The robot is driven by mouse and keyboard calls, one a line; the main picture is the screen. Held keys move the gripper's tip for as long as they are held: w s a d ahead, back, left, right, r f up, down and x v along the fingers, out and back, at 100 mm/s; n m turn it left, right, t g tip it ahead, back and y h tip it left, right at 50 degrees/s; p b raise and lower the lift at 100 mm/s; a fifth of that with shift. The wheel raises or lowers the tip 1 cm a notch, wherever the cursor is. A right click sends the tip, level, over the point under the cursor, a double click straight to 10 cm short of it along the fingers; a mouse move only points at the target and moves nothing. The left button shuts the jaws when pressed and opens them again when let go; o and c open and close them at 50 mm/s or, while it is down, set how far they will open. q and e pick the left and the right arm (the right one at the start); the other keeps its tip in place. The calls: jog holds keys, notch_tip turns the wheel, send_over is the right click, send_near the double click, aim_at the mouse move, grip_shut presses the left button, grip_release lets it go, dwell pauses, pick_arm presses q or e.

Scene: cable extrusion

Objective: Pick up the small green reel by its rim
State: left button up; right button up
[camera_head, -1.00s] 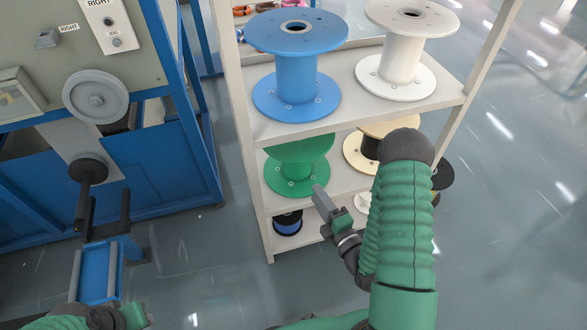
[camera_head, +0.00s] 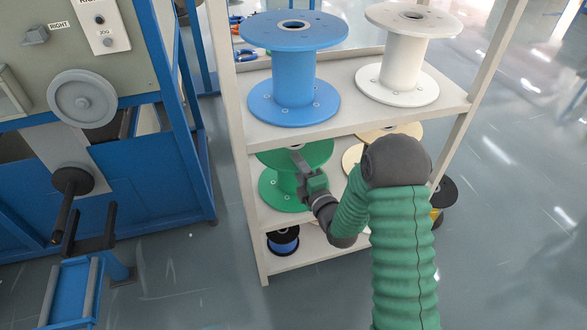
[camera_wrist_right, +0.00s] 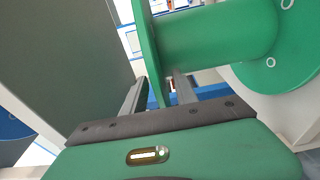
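The green reel (camera_head: 281,188) stands upright on the middle shelf, below the blue reel. My right gripper (camera_head: 299,162) is in front of it, at its upper flange, and hides part of the reel. In the right wrist view the green reel (camera_wrist_right: 215,42) fills the top, and its near rim lies between my two fingers (camera_wrist_right: 158,92). The fingers are apart, with a gap showing on both sides of the rim. My left gripper is not in view.
A blue reel (camera_head: 294,75) and a white reel (camera_head: 403,55) stand on the shelf (camera_head: 350,105) above. A small black-and-blue reel (camera_head: 283,240) sits on the shelf below. A blue machine (camera_head: 140,165) is at left. Open floor (camera_head: 500,230) lies to the right.

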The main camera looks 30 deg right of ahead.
jog(key=shift+w, duration=0.5)
jog(key=shift+d, duration=0.2)
jog(key=shift+c, duration=0.7)
jog(key=shift+d+f, duration=0.1)
jog(key=shift+c, duration=2.4)
jog(key=shift+a, duration=0.2)
grip_shut()
jog(key=shift+s, duration=0.1)
